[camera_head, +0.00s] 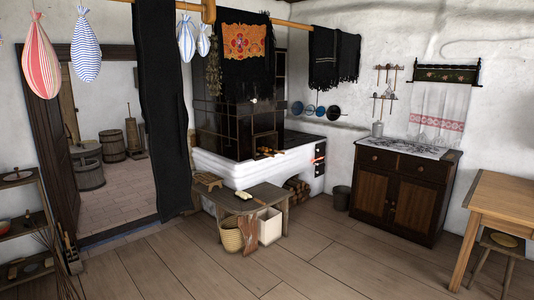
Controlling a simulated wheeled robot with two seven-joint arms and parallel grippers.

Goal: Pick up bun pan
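I cannot clearly make out a bun pan. Some small brown-orange items (268,152) lie at the opening in the front of the dark tiled stove (222,125); they are too small to identify. A low grey-brown bench (270,191) stands before the stove. On it lie a small pale yellow block (243,195), a thin item beside it, and a brown slatted wooden piece (208,180) at its left end. Neither of my grippers is in view.
A wicker basket (231,235) and a white box (270,226) stand under the bench. A dark cabinet (403,193) and a wooden table (508,200) are at the right. Shelves (25,225) stand at the left. The plank floor (330,255) in front is clear.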

